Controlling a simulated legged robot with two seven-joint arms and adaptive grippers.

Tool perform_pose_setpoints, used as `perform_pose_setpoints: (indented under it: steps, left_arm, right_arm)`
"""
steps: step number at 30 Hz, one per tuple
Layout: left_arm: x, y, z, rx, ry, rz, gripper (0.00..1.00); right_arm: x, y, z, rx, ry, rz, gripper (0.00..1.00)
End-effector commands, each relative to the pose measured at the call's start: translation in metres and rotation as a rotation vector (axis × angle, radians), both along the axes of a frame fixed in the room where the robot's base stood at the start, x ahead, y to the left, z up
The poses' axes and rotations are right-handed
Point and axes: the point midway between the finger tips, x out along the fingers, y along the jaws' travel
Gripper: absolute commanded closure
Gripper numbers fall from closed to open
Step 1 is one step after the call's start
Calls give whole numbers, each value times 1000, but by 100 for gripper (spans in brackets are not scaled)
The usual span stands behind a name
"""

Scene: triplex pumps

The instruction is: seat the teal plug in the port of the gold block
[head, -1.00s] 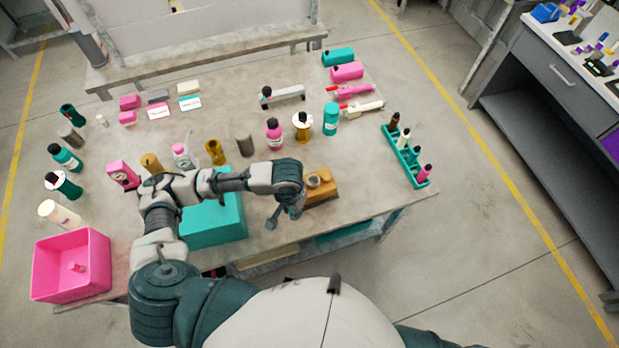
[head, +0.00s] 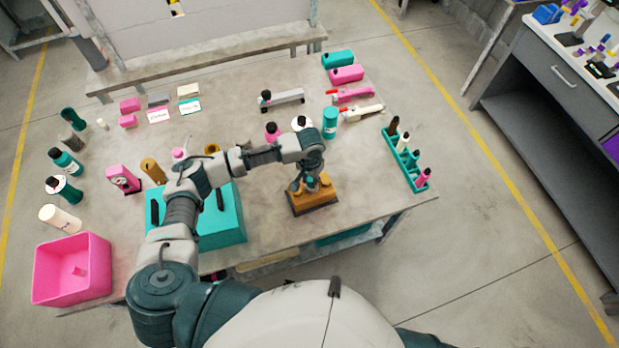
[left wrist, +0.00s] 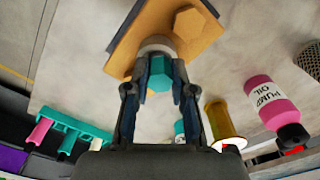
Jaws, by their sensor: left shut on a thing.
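The gold block (head: 316,201) lies on the table near its front edge; it also shows at the top of the left wrist view (left wrist: 120,50), with a raised gold hexagon and a pale grey ring-shaped port (left wrist: 158,44). My left gripper (head: 309,184) points down over the block's port. In the left wrist view my left gripper (left wrist: 158,92) is shut on the teal plug (left wrist: 159,74), a hexagonal piece lined up with the ring and overlapping its edge. I cannot tell how far the plug is inside the port. My right gripper is not in view.
A teal box (head: 222,226) stands left of the block, under my left arm. A teal rack (head: 404,158) with several small bottles stands to the right. A pink bottle (left wrist: 270,99) and a gold spool (left wrist: 220,119) are close by. Table right of the block is clear.

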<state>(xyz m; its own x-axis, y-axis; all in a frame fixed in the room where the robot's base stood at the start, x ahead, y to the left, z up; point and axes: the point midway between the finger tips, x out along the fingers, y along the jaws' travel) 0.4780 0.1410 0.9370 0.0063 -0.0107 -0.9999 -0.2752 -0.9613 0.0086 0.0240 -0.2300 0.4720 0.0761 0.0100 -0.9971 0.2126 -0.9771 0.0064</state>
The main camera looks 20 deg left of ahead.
Motion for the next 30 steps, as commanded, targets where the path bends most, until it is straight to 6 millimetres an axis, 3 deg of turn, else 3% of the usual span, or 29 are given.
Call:
perform_pose_setpoints:
  steps: [3,4,6,15,19,30]
  left_arm:
    - [1,3,-1,10,-1,6,100]
    - [1,3,-1,10,-1,6,69]
    - [1,3,-1,9,0,6,51]
    - [0,4,0,5,-1,5,51]
    - [1,4,10,3,-4,5,51]
    - [1,2,88,4,-4,4,51]
  right_arm:
    - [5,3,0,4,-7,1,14]
    - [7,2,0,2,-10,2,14]
    - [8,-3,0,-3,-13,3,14]
    - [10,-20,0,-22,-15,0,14]
    - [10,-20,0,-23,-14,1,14]
    - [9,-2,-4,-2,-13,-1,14]
